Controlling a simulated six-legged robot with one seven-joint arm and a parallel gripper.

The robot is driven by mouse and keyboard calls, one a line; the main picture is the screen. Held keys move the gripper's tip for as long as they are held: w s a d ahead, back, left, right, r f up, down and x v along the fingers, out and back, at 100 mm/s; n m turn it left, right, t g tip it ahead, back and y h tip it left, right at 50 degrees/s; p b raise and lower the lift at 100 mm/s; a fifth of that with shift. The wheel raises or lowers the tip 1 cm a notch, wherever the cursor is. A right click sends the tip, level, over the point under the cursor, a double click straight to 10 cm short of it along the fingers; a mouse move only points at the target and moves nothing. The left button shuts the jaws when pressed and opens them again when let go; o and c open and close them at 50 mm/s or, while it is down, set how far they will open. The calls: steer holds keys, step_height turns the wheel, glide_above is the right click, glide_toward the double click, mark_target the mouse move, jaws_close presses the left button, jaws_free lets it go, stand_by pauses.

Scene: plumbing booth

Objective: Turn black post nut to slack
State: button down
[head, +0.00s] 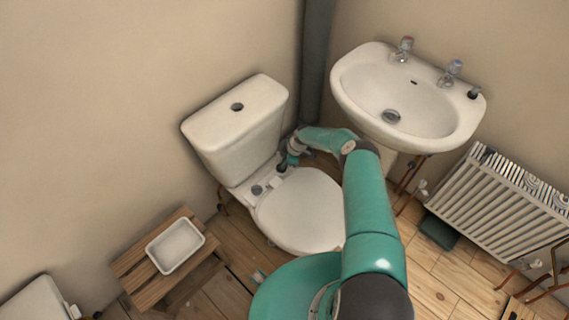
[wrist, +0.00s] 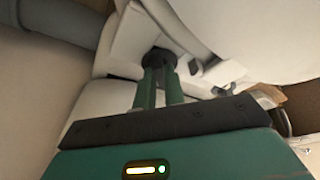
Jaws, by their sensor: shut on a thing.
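The black post nut (wrist: 159,56) shows in the wrist view as a dark round knob between the tips of my gripper (wrist: 160,74). The two green fingers are shut on it from either side, and their tips hide part of it. In the head view my gripper (head: 285,165) reaches down to the rear of the white toilet (head: 300,210), between cistern and seat. The nut is mostly hidden there by my gripper. A second dark round fitting (head: 257,190) sits at the left rear of the seat, apart from my gripper.
The cistern (head: 235,125) stands close behind my gripper. A dark vertical pipe (head: 316,65) and a washbasin (head: 405,100) are to the right. A radiator (head: 500,205) stands far right. A wooden stool (head: 140,265) with a white tray (head: 175,246) is at the left.

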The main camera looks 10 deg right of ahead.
steer(key=shift+s+f, duration=0.35)
steer(key=c, duration=1.4)
jaws_free()
steer(key=shift+w+a, duration=0.1)
steer(key=shift+o, duration=0.2)
steer(key=shift+r, duration=0.1)
steer(key=shift+w+r, duration=0.1)
steer(key=shift+r, duration=0.2)
steer(key=v, duration=1.3)
steer(key=shift+r, duration=0.2)
